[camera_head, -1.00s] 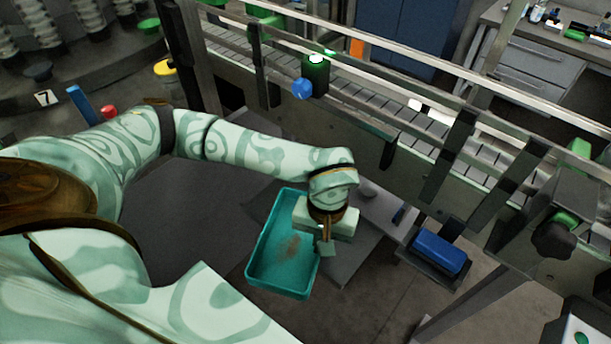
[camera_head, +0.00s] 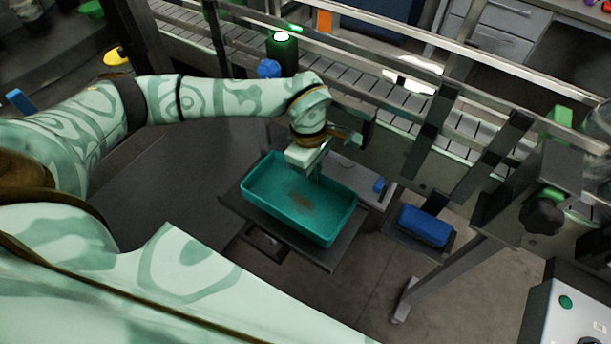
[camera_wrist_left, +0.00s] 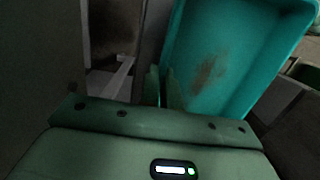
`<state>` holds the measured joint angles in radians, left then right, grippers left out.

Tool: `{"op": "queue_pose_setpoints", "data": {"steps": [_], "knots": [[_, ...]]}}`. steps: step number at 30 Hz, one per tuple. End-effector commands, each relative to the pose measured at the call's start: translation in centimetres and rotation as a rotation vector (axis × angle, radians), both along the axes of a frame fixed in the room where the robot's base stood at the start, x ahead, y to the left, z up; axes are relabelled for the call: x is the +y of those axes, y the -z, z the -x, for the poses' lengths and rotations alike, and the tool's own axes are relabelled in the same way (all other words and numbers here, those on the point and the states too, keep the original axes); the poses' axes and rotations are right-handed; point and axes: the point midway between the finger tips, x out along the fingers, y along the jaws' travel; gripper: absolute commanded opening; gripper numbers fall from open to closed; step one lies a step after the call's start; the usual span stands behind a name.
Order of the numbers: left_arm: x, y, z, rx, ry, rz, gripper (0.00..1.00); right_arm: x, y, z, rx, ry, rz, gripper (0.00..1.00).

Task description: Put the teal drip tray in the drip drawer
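The teal drip tray (camera_head: 285,215) has a brownish stain on its floor and looks empty. In the head view it appears level, over a dark flat slab (camera_head: 345,242) below the conveyor; this may be the drip drawer, mostly hidden by the tray. I cannot tell whether the tray touches it. My left gripper (camera_head: 316,170) is at the tray's far wall. In the left wrist view its fingers (camera_wrist_left: 164,86) are close together on the wall of the tray (camera_wrist_left: 225,35), one on each side. My right gripper is not in view.
The conveyor (camera_head: 345,88) and its rail run behind the tray, with dark brackets (camera_head: 435,130) at right. A blue block (camera_head: 424,226) sits on a small dark shelf right of the tray. A control box (camera_head: 560,310) with a green button stands at lower right. Floor is clear in front.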

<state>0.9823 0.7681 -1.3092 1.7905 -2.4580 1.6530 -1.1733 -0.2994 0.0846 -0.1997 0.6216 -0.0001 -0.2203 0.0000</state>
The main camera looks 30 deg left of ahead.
Motion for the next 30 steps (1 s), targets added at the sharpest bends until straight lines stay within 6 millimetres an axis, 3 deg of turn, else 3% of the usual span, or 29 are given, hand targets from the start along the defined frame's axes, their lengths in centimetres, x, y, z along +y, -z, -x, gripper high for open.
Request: {"op": "queue_pose_setpoints", "data": {"steps": [4, 11, 16, 27, 28, 30], "knots": [[1.6, 2.2, -0.8, -0.001, -0.003, 0.000, 0.00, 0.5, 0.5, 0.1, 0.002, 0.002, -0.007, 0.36], [2.7, 3.7, -1.3, -0.001, -0.001, 0.000, 0.00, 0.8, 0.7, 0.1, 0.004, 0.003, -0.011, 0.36], [2.7, 6.5, -1.3, 0.000, 0.000, 0.001, 0.00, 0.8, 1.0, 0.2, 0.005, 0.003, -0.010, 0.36], [2.7, 7.0, -1.4, -0.002, 0.001, 0.000, 0.00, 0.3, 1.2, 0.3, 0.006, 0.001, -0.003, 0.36], [2.7, 6.9, -1.3, -0.002, 0.001, 0.000, 0.13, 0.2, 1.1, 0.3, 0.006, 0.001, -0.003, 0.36], [2.7, 6.9, -1.3, -0.002, 0.001, 0.000, 0.13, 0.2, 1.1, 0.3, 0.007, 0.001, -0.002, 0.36]]}}
